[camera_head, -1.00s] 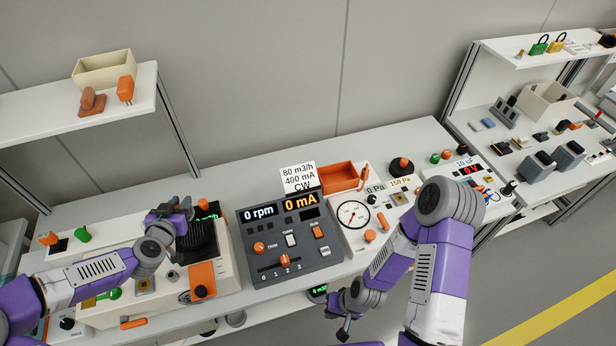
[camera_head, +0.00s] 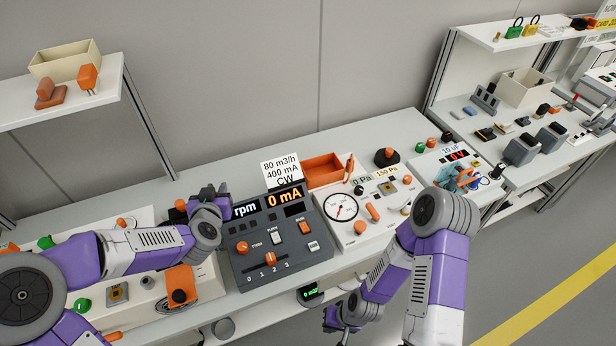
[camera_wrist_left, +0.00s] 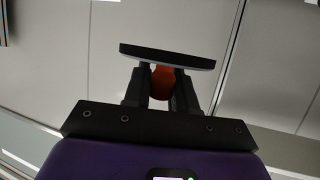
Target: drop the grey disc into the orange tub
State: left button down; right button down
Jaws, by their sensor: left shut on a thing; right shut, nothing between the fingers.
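The orange tub (camera_head: 322,172) is an open box at the back of the bench, behind the dial panel. My left gripper (camera_head: 208,194) is left of the tub, over the left edge of the dark control panel. In the left wrist view my left gripper (camera_wrist_left: 161,86) is shut on the grey disc (camera_wrist_left: 167,56), a dark plate seen nearly edge-on, with its orange grip (camera_wrist_left: 161,82) between the fingers. In the head view the disc cannot be told apart from the gripper. My right gripper (camera_head: 333,318) is shut and empty, low in front of the bench.
A white sign (camera_head: 281,171) stands between my left gripper and the tub. The dark control panel (camera_head: 279,241) with display and knobs lies right of the gripper. A round gauge (camera_head: 341,206) sits in front of the tub. An orange-knobbed black base (camera_head: 387,157) stands right of it.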

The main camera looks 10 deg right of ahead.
aim_at(321, 171)
jog(key=z, duration=0.85)
jog(key=k, duration=1.1)
jog(key=z, duration=1.45)
jog(key=i, duration=2.1)
jog(key=u, duration=1.45)
jog(key=i, duration=0.9)
jog(key=u, duration=0.95)
